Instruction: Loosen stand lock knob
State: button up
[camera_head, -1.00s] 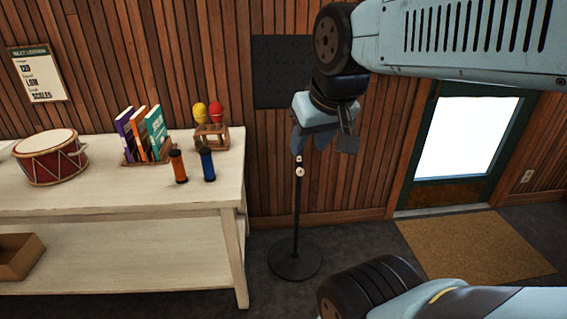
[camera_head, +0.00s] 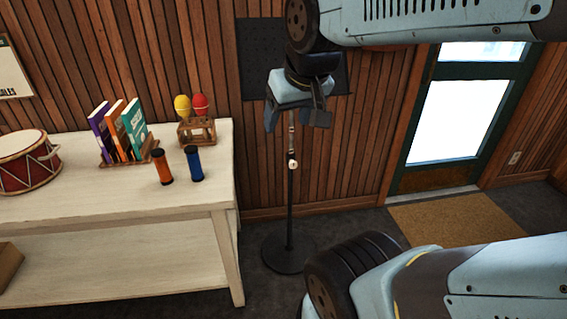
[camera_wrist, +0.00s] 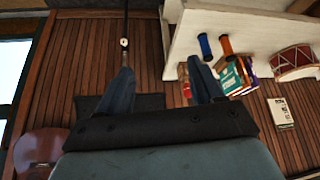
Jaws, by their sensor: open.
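The stand (camera_head: 290,215) is a thin dark pole on a round black base, upright on the floor right of the table. A small pale knob (camera_head: 293,164) sits partway up the pole. My gripper (camera_head: 296,120) is open and empty, its two fingers pointing down above the knob and apart from it. In the wrist view the fingers (camera_wrist: 158,70) are spread, with the knob (camera_wrist: 124,43) beyond the left fingertip rather than centred between them. A dark flat panel (camera_head: 258,60) shows behind my gripper; its link to the pole is hidden.
The white table (camera_head: 205,215) on the left carries a drum (camera_head: 25,165), books (camera_head: 133,125), maracas (camera_head: 182,105) in a rack, and orange (camera_head: 162,168) and blue (camera_head: 194,165) cylinders. A glass door (camera_head: 460,115) and mat (camera_head: 455,218) are at the right.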

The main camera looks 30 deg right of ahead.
aim_at(293, 166)
jog(key=w+d+f+t+h, duration=0.15)
jog(key=w+d+f, duration=0.35)
jog(key=w, duration=0.8)
jog(key=w+d+f+t, duration=0.3)
jog(key=w+f, duration=0.4)
jog(key=w, duration=0.7)
jog(key=w+d+f+m+t, duration=0.15)
jog(key=w+d+f, duration=0.25)
jog(key=f, duration=0.7)
jog(key=w+d+f+t, duration=0.3)
jog(key=w+d+f, duration=0.15)
jog(key=f, duration=0.55)
jog(key=s+d+f+m+t+h, duration=0.25)
jog(key=s+f, duration=0.55)
jog(key=f, duration=0.6)
jog(key=shift+n+h, duration=0.4)
jog(key=x, duration=1.3)
jog(key=shift+w+d+f, duration=0.15)
jog(key=shift+w+d, duration=0.05)
jog(key=shift+d, duration=0.2)
jog(key=shift+c, duration=0.4)
jog(key=c, duration=0.9)
